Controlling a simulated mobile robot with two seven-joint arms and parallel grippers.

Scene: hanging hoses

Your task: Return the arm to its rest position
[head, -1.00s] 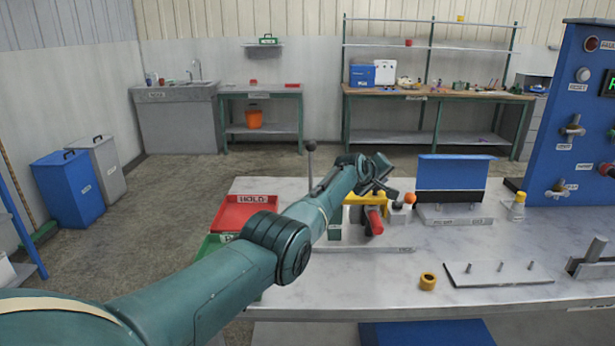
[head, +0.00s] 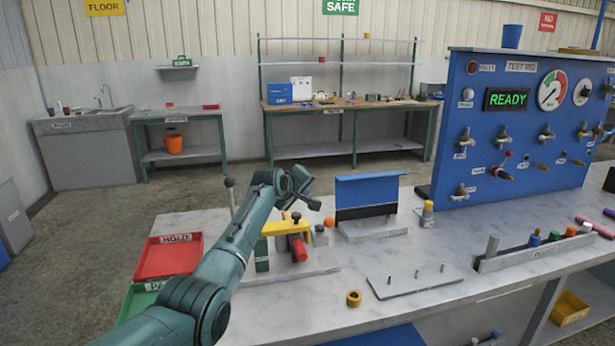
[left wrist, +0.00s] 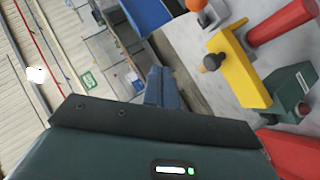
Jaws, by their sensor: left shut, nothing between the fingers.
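My left arm reaches in from the lower left in the head view, over the bench (head: 330,300). Its left gripper (head: 308,196) is shut and empty, in the air above and behind a yellow clamp-like fixture (head: 290,226) with a red cylinder (head: 299,247). In the left wrist view the yellow fixture (left wrist: 238,70), a red cylinder (left wrist: 283,22) and an orange ball (left wrist: 196,5) show at the upper right, apart from the gripper. My right gripper is in neither view.
A blue panel on a stand (head: 367,190) is right of the gripper. The blue test rig (head: 520,130) reads READY. Red (head: 152,262) and green trays are at the bench's left end.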

